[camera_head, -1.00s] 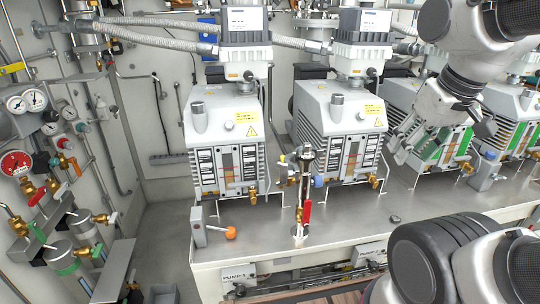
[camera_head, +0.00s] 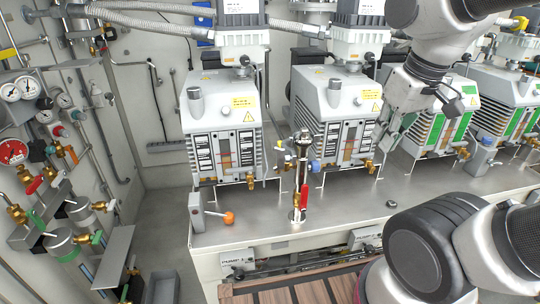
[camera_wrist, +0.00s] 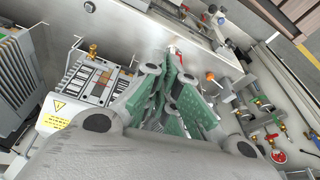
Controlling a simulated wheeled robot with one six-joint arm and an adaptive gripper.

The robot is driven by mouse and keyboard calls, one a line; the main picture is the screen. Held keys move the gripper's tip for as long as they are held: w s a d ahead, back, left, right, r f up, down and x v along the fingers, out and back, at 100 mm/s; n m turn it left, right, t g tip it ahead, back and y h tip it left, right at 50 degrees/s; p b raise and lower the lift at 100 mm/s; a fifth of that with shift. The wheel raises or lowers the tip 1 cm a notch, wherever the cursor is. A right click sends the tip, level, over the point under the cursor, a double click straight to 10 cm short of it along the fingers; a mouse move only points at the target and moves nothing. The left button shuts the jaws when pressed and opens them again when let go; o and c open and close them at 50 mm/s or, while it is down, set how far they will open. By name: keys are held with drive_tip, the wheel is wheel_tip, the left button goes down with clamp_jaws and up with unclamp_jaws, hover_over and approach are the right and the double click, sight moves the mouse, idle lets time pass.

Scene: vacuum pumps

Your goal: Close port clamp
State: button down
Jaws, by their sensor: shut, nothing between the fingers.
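An upright metal port fitting (camera_head: 301,172) stands at the front of the bench before the second pump. It has a clamp-like collar (camera_head: 303,139) at its top and a red handle (camera_head: 311,186) low on its right side. I cannot tell whether the clamp is open or closed. My gripper (camera_head: 384,143) is shut and empty, to the right of the fitting and apart from it, by the second pump's right side. In the wrist view my gripper's green-padded fingers (camera_wrist: 176,85) point toward the fitting and partly hide it. A bit of red (camera_wrist: 179,54) shows beyond the fingertips.
Grey pumps (camera_head: 222,130) line the bench (camera_head: 255,233). A grey block (camera_head: 197,212) with an orange knob (camera_head: 229,218) sits left of the fitting. A small dark part (camera_head: 391,203) lies on the bench. Gauges and valves (camera_head: 13,152) fill the left wall.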

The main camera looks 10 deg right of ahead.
drive_tip(key=w+a+n+g+h, duration=0.1)
drive_tip(key=w+a+n, duration=0.35)
drive_tip(key=a, duration=0.55)
drive_tip(key=w+a+r+n+g+h, duration=0.1)
drive_tip(key=w+a+n, duration=0.3)
drive_tip(key=a, duration=0.7)
drive_tip(key=w+a+n+g+h, duration=0.1)
drive_tip(key=w+a+n, duration=0.2)
drive_tip(key=a+n, duration=0.5)
drive_tip(key=s+d+f+m, duration=0.1)
drive_tip(key=d+f, duration=0.4)
drive_tip(key=f, duration=0.4)
drive_tip(key=shift+s+d, duration=0.15)
drive_tip(key=shift+d, duration=0.1)
drive_tip(key=shift+m, duration=0.25)
